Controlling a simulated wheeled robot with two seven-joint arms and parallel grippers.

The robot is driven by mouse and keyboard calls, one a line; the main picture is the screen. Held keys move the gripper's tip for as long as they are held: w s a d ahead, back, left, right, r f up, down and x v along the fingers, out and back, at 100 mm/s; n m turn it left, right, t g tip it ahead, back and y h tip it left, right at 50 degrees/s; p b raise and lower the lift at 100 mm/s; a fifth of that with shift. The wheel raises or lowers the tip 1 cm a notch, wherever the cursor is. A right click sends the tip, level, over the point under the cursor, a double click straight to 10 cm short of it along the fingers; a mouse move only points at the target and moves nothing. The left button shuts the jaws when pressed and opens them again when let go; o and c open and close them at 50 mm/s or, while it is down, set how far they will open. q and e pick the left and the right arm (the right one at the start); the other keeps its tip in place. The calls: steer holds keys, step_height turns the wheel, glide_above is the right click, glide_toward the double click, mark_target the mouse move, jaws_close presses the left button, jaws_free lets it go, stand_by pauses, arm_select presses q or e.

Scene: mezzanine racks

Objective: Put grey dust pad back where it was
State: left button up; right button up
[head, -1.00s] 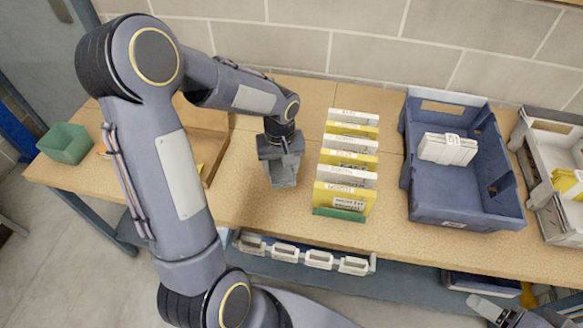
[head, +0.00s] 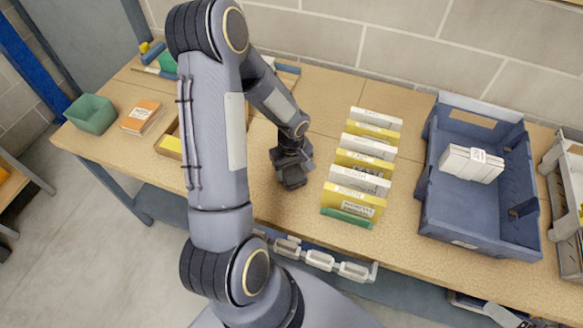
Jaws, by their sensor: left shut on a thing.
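My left gripper (head: 291,164) is shut on a grey block (head: 293,178), which looks like the grey dust pad. It is at the middle of the wooden bench (head: 262,205), left of the row of white and yellow packs. Whether the pad touches the bench top is hard to tell. A part of my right gripper (head: 508,316) shows at the lower right edge, and its jaws cannot be made out.
A row of upright packs (head: 358,165) stands right of the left gripper. A blue crate (head: 440,225) holds white packs (head: 470,163). At left are a green bin (head: 91,114), an orange-covered stack (head: 141,116) and a wooden tray with a yellow pad (head: 171,146), partly behind my arm.

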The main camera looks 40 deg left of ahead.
mark_target(291, 171)
arm_select(q)
steer(key=o, duration=0.5)
steer(key=shift+f, duration=0.15)
steer(key=o, duration=0.4)
steer(key=shift+o, duration=0.2)
step_height(291, 171, up, 12)
steer(key=r, duration=0.1)
steer(key=s+d+r+m+t+h, duration=0.2)
steer(key=s+d+r+m, duration=0.3)
steer(key=s+d+r, duration=0.1)
steer(key=s+d+r+m+t+h, duration=0.1)
steer(key=s+d+r+m+t, duration=0.2)
steer(key=s, duration=0.6)
steer(key=d+r+m, duration=0.2)
steer(key=d+m, duration=0.1)
steer(key=shift+s+d+r+t+h+b, duration=0.15)
steer(key=shift+s+r+t+h+b, duration=0.15)
steer(key=shift+r+h, duration=0.1)
